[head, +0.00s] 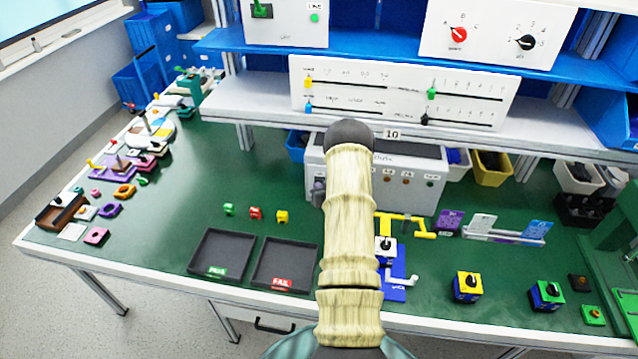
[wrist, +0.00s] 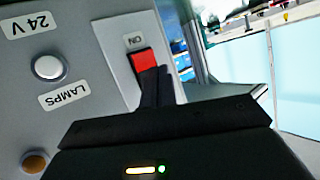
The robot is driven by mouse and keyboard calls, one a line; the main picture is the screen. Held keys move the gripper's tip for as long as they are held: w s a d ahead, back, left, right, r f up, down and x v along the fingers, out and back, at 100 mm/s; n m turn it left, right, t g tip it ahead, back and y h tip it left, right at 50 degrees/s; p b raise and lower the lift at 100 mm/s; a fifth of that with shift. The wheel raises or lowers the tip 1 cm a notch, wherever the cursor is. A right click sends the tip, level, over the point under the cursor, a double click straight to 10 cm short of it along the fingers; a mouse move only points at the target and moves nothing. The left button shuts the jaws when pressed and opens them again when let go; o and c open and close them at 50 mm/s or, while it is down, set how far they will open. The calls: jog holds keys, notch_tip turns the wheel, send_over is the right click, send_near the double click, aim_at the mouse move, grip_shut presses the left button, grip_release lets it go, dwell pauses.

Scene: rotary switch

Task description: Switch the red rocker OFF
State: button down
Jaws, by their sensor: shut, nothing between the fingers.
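The red rocker (wrist: 144,61) is on a pale plate on the front of a grey panel box (wrist: 95,20) in the wrist view. A label reading ON, upside down in this view, sits just above it. My gripper (wrist: 158,72) is shut and empty, its dark fingertips at the lower edge of the rocker and overlapping it in the picture. I cannot tell whether they press on it. The lower part of the rocker is hidden behind the fingers. In the head view the panel box (head: 420,205) stands behind my arm, which hides the rocker.
A white lamp button (wrist: 48,67) and an orange one (wrist: 35,162) are beside my gripper. In the head view, a shelf (head: 250,103) overhangs the box. Two black trays (head: 222,252) and several small blocks lie on the green bench. A yellow bracket (head: 405,220) stands right of my arm.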

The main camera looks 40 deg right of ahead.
jog(key=shift+s+a, duration=0.1)
jog(key=shift+s+a, duration=0.35)
jog(key=shift+s, duration=0.2)
jog(key=shift+a+f, duration=0.1)
jog(key=s+a, duration=0.3)
jog(key=shift+s+a+f, duration=0.1)
jog(key=shift+a+f, duration=0.2)
dwell(0.3)
dwell(0.4)
